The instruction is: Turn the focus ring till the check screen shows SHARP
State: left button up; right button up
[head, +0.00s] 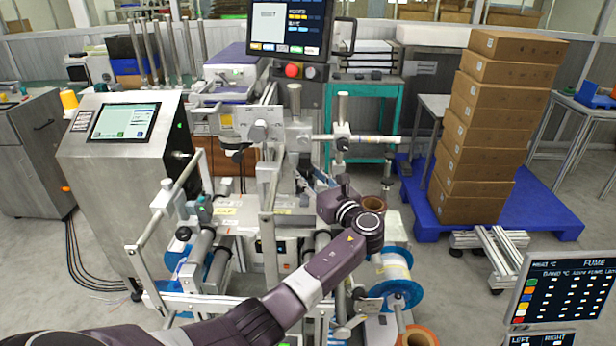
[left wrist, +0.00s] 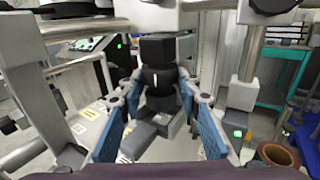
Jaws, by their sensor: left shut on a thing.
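My left arm reaches across the machine in the head view, and its gripper (head: 318,185) is at the machine's middle, with the fingertips mostly hidden there. In the left wrist view the gripper's two blue-padded fingers (left wrist: 160,115) are on either side of a black, stepped cylindrical lens-like body (left wrist: 160,78), shut on it. The focus ring seems to be part of this body, but I cannot make out its edge or any marks. A monitor (head: 290,22) stands above the machine with a pale panel; its small text is not readable. My right gripper is not in view.
Metal bars and clamps (head: 345,140) crowd around the gripper. A control cabinet with a lit screen (head: 124,121) stands at left, and a FUME display (head: 560,295) at lower right. Stacked cartons (head: 480,130) stand on a blue pallet (head: 545,215) at right. A blue-flanged reel (head: 398,285) is below my wrist.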

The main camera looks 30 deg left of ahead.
pick_arm(q)
jog(key=o, duration=1.2)
jog(key=shift+c, duration=0.2)
